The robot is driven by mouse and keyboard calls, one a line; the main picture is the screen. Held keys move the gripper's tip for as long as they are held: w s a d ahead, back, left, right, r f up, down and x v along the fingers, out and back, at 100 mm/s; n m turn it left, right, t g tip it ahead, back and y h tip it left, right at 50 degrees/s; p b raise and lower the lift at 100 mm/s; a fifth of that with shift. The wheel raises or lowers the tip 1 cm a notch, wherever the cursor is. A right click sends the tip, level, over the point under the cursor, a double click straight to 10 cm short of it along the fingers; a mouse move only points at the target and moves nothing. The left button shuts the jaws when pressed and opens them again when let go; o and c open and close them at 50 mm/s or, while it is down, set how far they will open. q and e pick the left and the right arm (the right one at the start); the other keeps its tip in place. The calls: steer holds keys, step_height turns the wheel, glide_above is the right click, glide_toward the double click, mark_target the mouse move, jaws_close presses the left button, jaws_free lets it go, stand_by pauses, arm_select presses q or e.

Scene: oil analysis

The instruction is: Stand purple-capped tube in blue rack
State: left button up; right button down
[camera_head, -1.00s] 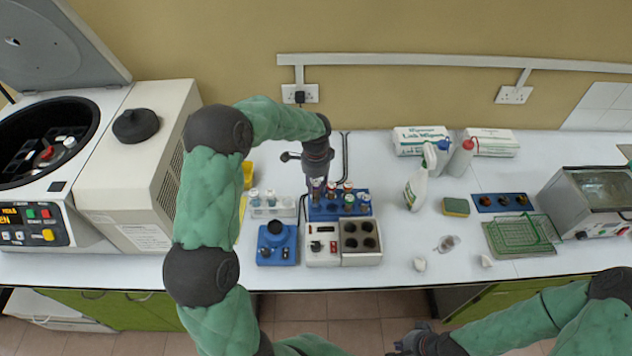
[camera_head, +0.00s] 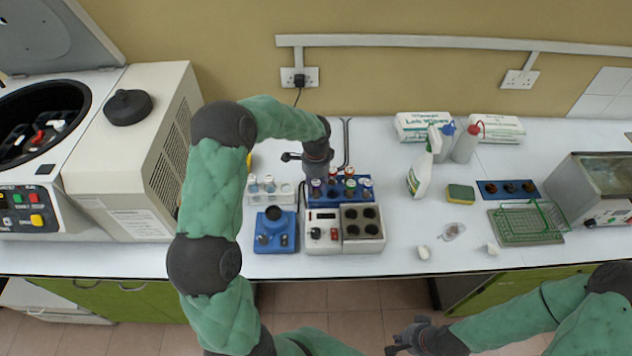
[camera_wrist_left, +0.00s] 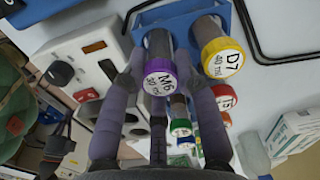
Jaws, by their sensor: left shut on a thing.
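The purple-capped tube, its cap (camera_wrist_left: 158,80) marked M6, is between the fingers of my left gripper (camera_wrist_left: 160,72) in the left wrist view. My left gripper is shut on it. The tube's body runs down at the end of the blue rack (camera_wrist_left: 180,18), beside the yellow-capped D7 tube (camera_wrist_left: 224,58). How deep it sits is hidden. In the head view my left gripper (camera_head: 316,186) is over the left end of the blue rack (camera_head: 366,194). My right gripper (camera_head: 405,338) hangs in front of the bench; its fingers are too unclear to read.
Other capped tubes stand in the blue rack. A white rack (camera_head: 283,191) with tubes is to its left. A blue device (camera_head: 274,240) and a white block heater (camera_head: 324,246) stand in front.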

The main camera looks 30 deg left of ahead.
arm_select(q)
steer(key=o, duration=1.2)
steer(key=shift+c, duration=0.2)
step_height(320, 180, up, 12)
